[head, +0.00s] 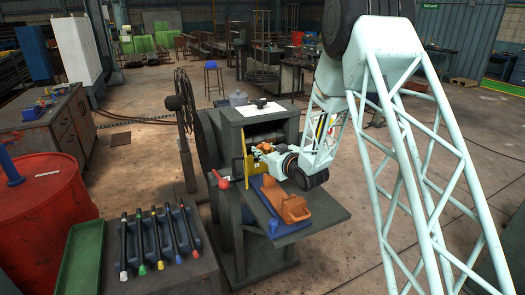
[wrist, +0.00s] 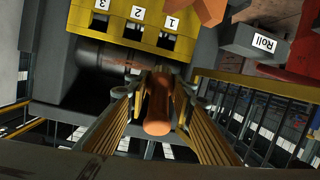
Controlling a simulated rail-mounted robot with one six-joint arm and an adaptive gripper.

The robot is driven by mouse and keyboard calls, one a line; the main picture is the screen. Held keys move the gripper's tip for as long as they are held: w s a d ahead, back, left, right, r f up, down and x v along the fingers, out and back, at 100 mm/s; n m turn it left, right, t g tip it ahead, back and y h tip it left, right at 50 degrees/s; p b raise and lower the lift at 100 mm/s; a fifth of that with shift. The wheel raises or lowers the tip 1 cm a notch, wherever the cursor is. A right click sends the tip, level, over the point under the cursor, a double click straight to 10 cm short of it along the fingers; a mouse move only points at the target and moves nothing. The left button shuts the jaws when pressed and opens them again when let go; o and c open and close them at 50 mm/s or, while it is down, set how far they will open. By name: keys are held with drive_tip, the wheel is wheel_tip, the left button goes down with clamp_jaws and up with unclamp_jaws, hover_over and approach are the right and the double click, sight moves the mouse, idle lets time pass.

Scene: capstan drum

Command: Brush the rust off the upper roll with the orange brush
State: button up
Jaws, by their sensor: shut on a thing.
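The orange brush (wrist: 158,110) is between the ridged fingers of my gripper (wrist: 157,95) in the wrist view. Its handle points toward the camera and its far end is at the dark roll (wrist: 105,58). Reddish-brown rust patches show on that roll near the brush. I cannot tell whether the bristles touch it. In the head view my gripper (head: 268,149) is at the front opening of the grey machine (head: 229,128), with orange showing at its tip. A dark roll (head: 262,138) shows inside the opening, partly hidden by my arm.
A yellow plate numbered 1, 2, 3 (wrist: 135,14) borders the roll. A red-knobbed lever (head: 222,183) sticks out at left. A tool rack (head: 157,240) and red drum (head: 45,225) stand further left.

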drive_tip(key=shift+r+p+x, duration=0.2)
drive_tip(key=shift+p+x, duration=0.2)
drive_tip(key=shift+x, duration=0.6)
drive_tip(key=shift+r+p+x, duration=0.2)
drive_tip(key=shift+p+x, duration=0.15)
drive_tip(key=shift+x, duration=0.65)
drive_tip(key=shift+w+a, duration=0.15)
drive_tip(key=shift+w, duration=0.45)
drive_tip(key=shift+w, duration=0.1)
drive_tip(key=shift+w+d+r+b, duration=0.1)
drive_tip(key=shift+w+d+b, duration=0.2)
drive_tip(key=shift+d, duration=0.4)
drive_tip(key=shift+w+d+b, duration=0.25)
drive_tip(key=shift+d+b, duration=0.15)
drive_tip(key=shift+d, duration=0.3)
drive_tip(key=shift+d, duration=0.1)
drive_tip(key=shift+w+d, duration=0.35)
drive_tip(key=shift+d, duration=0.2)
drive_tip(key=shift+w+d+b, duration=0.4)
drive_tip(key=shift+w+d, duration=0.05)
drive_tip(key=shift+d, duration=0.25)
drive_tip(key=shift+w+d, duration=0.4)
drive_tip(key=shift+d, duration=0.25)
drive_tip(key=shift+w+d, duration=0.4)
drive_tip(key=shift+d, duration=0.3)
